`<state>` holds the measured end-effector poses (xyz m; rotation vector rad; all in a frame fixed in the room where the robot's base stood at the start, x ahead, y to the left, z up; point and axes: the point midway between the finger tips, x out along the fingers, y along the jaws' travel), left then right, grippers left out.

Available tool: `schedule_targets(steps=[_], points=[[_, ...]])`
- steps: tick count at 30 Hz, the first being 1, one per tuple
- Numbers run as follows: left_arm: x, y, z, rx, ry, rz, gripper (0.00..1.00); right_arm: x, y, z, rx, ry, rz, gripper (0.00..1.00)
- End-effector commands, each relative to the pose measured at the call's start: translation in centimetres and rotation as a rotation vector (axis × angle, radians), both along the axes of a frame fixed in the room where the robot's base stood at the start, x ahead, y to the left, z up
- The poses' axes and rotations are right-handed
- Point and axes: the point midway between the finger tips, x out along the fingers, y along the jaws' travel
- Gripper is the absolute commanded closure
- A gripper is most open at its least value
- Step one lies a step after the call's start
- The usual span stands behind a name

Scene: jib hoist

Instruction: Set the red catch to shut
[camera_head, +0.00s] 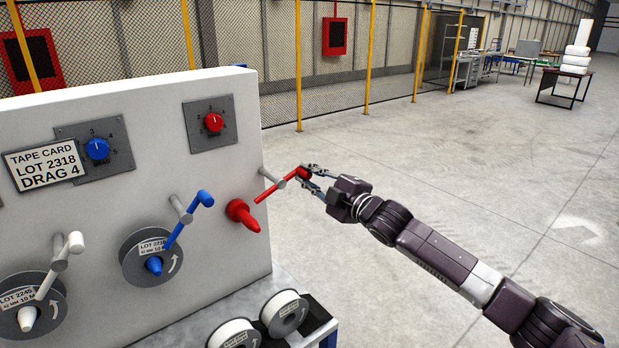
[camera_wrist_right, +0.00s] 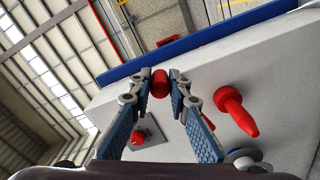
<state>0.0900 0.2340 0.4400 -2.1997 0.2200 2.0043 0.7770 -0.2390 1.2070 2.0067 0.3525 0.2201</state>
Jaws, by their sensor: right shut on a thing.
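The red catch (camera_head: 277,190) is a slim red lever on a grey post at the right end of the pale panel (camera_head: 150,110). It slants up to the right and ends in a red knob. My right gripper (camera_head: 307,172) is shut on that knob, coming from the right. In the right wrist view the red knob (camera_wrist_right: 160,82) sits between the fingertips (camera_wrist_right: 160,90). A red cone-shaped spindle (camera_head: 243,214), without a reel, sticks out below and left of the catch; it also shows in the wrist view (camera_wrist_right: 237,110). My left gripper is out of view.
Left of the red spindle are a blue catch (camera_head: 188,218) and a white catch (camera_head: 66,246), each by a loaded reel. A red dial (camera_head: 213,122) and blue dial (camera_head: 97,149) sit above. Loose reels (camera_head: 284,313) lie below.

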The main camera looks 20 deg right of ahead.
Motion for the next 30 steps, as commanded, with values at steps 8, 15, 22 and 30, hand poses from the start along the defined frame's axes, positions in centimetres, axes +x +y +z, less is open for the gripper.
schedule_targets(steps=[8, 15, 22, 30], points=[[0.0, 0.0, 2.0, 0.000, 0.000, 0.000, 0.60, -0.2, 0.8, 2.2, -0.218, -0.092, 0.004, 1.00], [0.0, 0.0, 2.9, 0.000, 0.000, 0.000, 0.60, -0.4, 1.3, 2.7, -0.353, -0.139, 0.003, 1.00], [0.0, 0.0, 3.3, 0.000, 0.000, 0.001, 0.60, -0.5, 1.6, 2.9, -0.420, -0.164, 0.002, 1.00], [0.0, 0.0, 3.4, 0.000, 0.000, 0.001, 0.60, -0.5, 1.7, 2.8, -0.444, -0.171, 0.003, 1.00]])
